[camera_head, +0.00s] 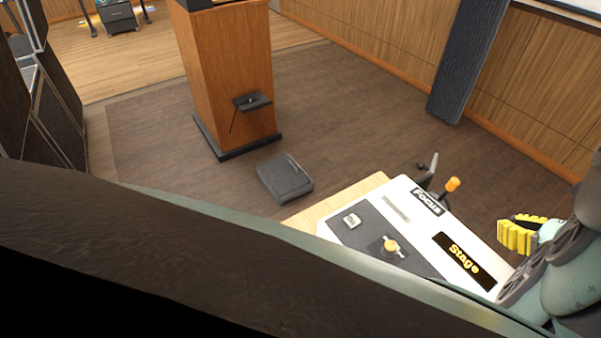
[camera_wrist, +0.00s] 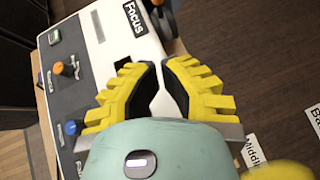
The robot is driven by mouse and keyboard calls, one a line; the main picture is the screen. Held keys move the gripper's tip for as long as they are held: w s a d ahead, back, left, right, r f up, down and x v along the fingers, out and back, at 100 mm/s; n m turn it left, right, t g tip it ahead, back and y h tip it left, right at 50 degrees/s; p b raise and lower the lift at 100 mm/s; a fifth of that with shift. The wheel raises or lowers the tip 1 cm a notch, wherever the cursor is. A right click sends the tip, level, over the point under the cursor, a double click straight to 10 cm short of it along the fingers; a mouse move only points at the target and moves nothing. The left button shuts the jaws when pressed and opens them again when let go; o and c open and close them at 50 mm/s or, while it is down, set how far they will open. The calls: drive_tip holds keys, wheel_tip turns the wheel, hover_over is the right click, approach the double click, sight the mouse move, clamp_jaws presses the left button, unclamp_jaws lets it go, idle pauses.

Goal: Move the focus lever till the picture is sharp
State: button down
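The focus lever (camera_head: 453,184) has an orange knob and stands at the far right edge of a white console (camera_head: 325,229), beside the black "Focus" label (camera_head: 427,202). In the wrist view, the label (camera_wrist: 133,18) is at the top, with dark and grey parts of the lever mount (camera_wrist: 160,10) beside it; the orange knob is not clear there. My gripper (camera_head: 517,235) is right of the console in the head view, apart from the lever. In the wrist view, its yellow ribbed fingers (camera_wrist: 160,68) are parted with nothing held between them. The projected picture cannot be made out.
The console also carries a "Stage" plate (camera_head: 464,260), an orange-knobbed control (camera_head: 390,245) and a small white switch (camera_head: 352,221). A wooden lectern (camera_head: 230,75) and a dark box (camera_head: 285,178) stand on the floor beyond. White cards (camera_wrist: 253,151) lie right of my gripper.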

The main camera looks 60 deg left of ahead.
sight(462, 223)
drive_tip(key=shift+s+d+r, duration=0.1)
drive_tip(key=shift+s+d, duration=0.05)
drive_tip(key=shift+d, duration=0.05)
drive_tip(key=shift+a, duration=0.1)
drive_tip(key=p+x, duration=0.1)
drive_tip(key=x, duration=0.9)
drive_tip(key=shift+s+a+r+p, duration=0.15)
drive_tip(key=shift+a+p, duration=0.05)
drive_tip(key=shift+p, duration=0.1)
drive_tip(key=a+p, duration=0.1)
drive_tip(key=w+a+p, duration=0.1)
drive_tip(key=a, duration=0.1)
drive_tip(key=shift+w+a+r, duration=0.1)
drive_tip(key=shift+a+r, duration=0.1)
